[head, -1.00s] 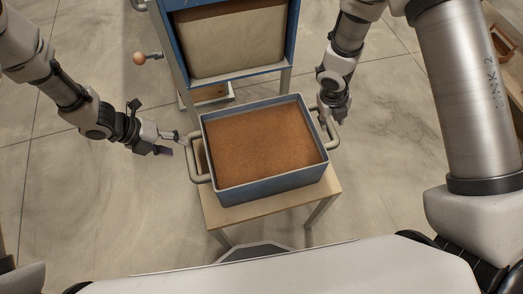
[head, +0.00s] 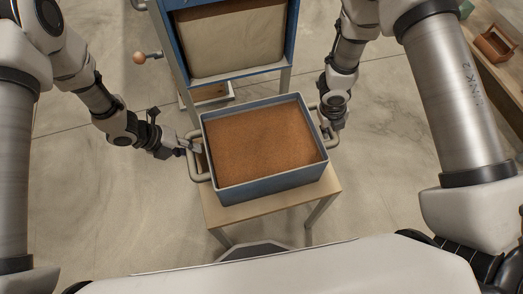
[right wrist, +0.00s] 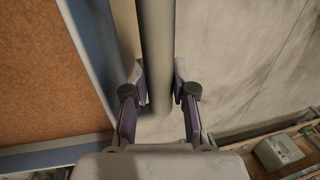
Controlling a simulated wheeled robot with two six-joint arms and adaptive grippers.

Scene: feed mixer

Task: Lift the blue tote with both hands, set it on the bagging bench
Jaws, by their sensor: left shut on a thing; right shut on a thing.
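The blue tote (head: 272,180), filled with brown grainy feed (head: 262,143), sits on a small wooden stand (head: 225,212). It has a grey bar handle on each side. My left gripper (head: 194,147) is shut on the left handle (head: 196,173). My right gripper (head: 326,126) is at the right handle; the right wrist view shows its fingers (right wrist: 158,85) closed around the grey bar (right wrist: 156,40). The tote's wall (right wrist: 85,45) and feed show at the left of that view. No bench is clearly identifiable as the bagging bench.
A blue-framed machine (head: 235,78) with a pale panel stands just behind the tote. A crank with a wooden knob (head: 138,58) sticks out on its left. A wooden bench (head: 500,75) with a small wooden carrier (head: 495,44) is at the upper right. Floor lies open on both sides.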

